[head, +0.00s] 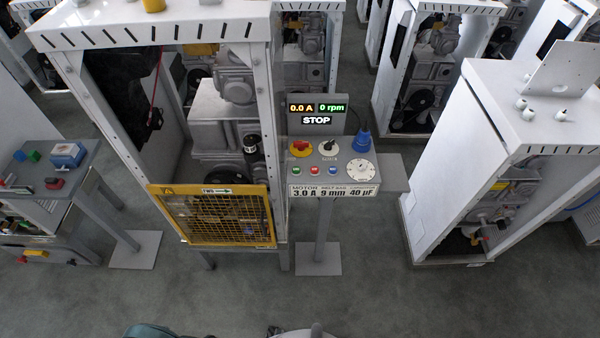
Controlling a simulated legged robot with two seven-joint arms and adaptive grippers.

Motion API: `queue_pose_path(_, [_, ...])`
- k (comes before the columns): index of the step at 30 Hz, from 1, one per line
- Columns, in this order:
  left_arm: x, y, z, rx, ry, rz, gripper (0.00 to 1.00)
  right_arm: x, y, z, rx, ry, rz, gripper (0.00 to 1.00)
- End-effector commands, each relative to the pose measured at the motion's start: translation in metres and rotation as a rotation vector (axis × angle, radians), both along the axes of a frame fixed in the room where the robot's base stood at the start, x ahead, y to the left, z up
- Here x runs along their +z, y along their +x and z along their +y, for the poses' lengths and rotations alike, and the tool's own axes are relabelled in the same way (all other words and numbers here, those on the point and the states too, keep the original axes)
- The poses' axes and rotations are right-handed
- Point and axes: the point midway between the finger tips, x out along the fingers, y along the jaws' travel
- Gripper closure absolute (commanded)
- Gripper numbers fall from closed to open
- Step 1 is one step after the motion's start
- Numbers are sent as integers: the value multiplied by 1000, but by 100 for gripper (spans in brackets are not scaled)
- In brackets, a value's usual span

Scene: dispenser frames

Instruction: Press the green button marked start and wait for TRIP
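The control panel (346,156) stands on a post to the right of the near dispenser frame. A small green button (296,171) sits at the left of its lower row; its marking is too small to read. Other small buttons (315,171) sit beside it. The display (316,109) above reads 0.0 A, 0 rpm and STOP. The panel also has a red knob on yellow (300,148), a black rotary switch (326,148), a white dial (361,169) and a blue plug (362,143). Neither gripper is in view, and nothing covers the panel.
The white dispenser frame (150,27) with a yellow mesh guard (215,217) stands left of the panel. Another white frame (440,165) stands at the right. A grey table (76,180) with small boxes is at the left. The floor (370,285) in front is clear.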

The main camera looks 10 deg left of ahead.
Motion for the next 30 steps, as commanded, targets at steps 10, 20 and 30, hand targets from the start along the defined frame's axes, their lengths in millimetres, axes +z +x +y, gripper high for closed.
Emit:
queue_pose_path(10, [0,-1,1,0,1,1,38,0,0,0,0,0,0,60])
queue_pose_path(20, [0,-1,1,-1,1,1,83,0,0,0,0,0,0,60])
queue_pose_path(30, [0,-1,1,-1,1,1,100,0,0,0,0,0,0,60])
